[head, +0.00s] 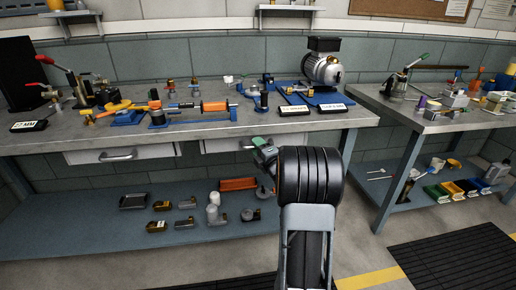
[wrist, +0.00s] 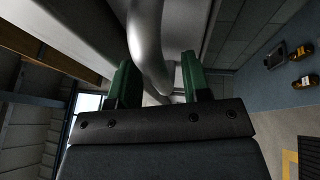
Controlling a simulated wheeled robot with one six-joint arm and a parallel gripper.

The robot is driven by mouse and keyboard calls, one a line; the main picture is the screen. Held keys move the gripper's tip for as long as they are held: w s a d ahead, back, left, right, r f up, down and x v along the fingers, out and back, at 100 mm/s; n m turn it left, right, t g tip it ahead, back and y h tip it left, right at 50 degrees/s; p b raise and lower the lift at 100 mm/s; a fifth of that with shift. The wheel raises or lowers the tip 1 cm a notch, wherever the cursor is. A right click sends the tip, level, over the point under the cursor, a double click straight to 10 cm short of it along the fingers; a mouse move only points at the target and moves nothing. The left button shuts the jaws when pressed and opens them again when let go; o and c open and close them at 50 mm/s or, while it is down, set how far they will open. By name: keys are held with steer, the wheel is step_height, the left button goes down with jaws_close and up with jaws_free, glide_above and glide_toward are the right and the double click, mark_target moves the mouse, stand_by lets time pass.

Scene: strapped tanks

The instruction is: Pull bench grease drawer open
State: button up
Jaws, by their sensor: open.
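Two pale drawers hang under the left workbench: a left drawer (head: 88,157) with a metal bar handle (head: 118,155), and a right drawer (head: 222,145) partly hidden by my arm. Both look closed; I cannot read a label saying which holds grease. My gripper (head: 262,145), with green fingers, is in front of the right drawer. In the wrist view my gripper (wrist: 158,75) is open, with a curved silver handle (wrist: 150,45) passing between its two green fingers. I cannot tell whether either finger touches the handle.
The workbench top (head: 75,143) above holds tools, valves and a motor (head: 322,65). A blue lower shelf (head: 80,225) carries small cans and an orange box (head: 238,184). A second bench (head: 395,112) stands at the right. Floor between the benches is clear.

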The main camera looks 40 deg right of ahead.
steer(key=shift+c, duration=0.4)
jaws_close()
